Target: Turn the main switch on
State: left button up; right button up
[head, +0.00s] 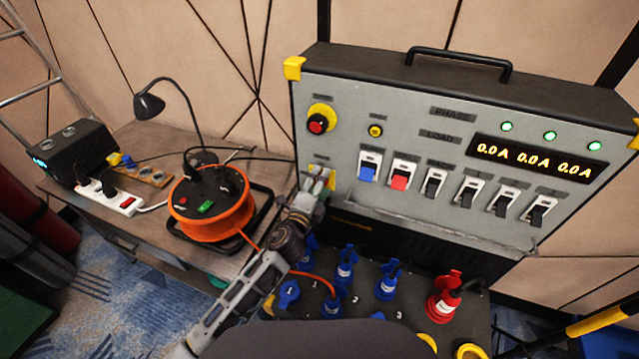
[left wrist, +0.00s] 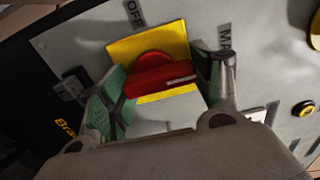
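The main switch is a red rotary handle (left wrist: 160,78) on a yellow plate (left wrist: 122,52), seen in the left wrist view with an "OFF" label (left wrist: 135,13) near it. In the head view my gripper mostly hides it at the lower left of the grey panel (head: 400,120). My left gripper (head: 318,180) is at the panel face. In the left wrist view its spread fingers (left wrist: 163,82) stand on either side of the red handle, very close to its ends. Whether they touch it I cannot tell. My right gripper is not in view.
A red emergency button (head: 317,123) sits above the gripper. Blue, red and black breakers (head: 434,185) line the panel to the right. The display (head: 535,157) reads 0.0 A and green lamps are lit. Blue plugs (head: 345,268) and an orange cable reel (head: 212,205) are near my left arm.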

pick_arm(q)
jog(key=shift+o, duration=1.4)
jog(key=v, duration=1.2)
dwell(0.3)
